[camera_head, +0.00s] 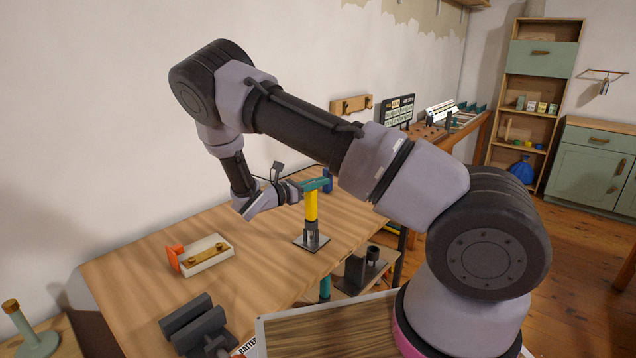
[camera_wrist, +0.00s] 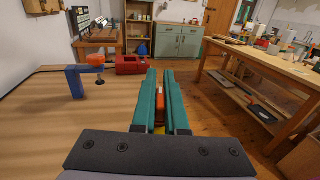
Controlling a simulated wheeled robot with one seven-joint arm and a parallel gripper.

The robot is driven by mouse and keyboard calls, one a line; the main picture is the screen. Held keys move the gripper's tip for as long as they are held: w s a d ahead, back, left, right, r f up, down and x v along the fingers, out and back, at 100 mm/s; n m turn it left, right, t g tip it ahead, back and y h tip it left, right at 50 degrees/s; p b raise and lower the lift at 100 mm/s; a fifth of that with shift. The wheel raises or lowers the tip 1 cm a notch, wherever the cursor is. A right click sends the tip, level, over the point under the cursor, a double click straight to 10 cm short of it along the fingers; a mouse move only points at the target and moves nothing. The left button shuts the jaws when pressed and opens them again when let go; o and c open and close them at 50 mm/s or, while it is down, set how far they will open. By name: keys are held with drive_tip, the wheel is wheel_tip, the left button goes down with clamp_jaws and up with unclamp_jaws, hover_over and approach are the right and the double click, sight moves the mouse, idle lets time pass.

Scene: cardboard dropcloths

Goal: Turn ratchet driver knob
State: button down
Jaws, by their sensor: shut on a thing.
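The ratchet driver (camera_head: 311,208) has a yellow handle and stands upright in a dark holder (camera_head: 312,238) on a small square metal plate on the workbench. My gripper (camera_head: 322,184) has teal fingers and is shut on the top of the driver. In the wrist view my gripper (camera_wrist: 160,76) has its two fingers reaching forward with a narrow gap. An orange-red part (camera_wrist: 160,114) shows between them, with a little yellow below it. The fingers hide most of the driver's top, so I cannot tell how its knob is turned.
The wooden workbench (camera_head: 250,225) holds a white block with brass and orange parts (camera_head: 204,254) and a dark vise-like tool (camera_head: 194,325). In the wrist view, a blue clamp (camera_wrist: 76,84) and a red box (camera_wrist: 131,65) stand beyond the gripper. Bench space left of the driver is free.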

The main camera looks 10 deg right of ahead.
drive_tip(key=shift+s+d+m+g+h, duration=0.1)
drive_tip(key=shift+s+m+g+h, duration=0.1)
drive_tip(key=shift+m+g, duration=0.7)
drive_tip(key=shift+s+a+m+g+h, duration=0.15)
drive_tip(key=shift+m+g, duration=0.4)
drive_tip(key=shift+g, duration=0.7)
drive_tip(key=shift+s+d+m+g+h, duration=0.15)
drive_tip(key=shift+s+m+g+h, duration=0.1)
drive_tip(key=shift+m+g, duration=0.65)
drive_tip(key=shift+g, duration=0.45)
drive_tip(key=c, duration=0.9)
unclamp_jaws()
drive_tip(key=shift+c, duration=0.2)
drive_tip(key=a, duration=1)
drive_tip(key=shift+w+a, duration=0.15)
drive_tip(key=shift+a, duration=0.25)
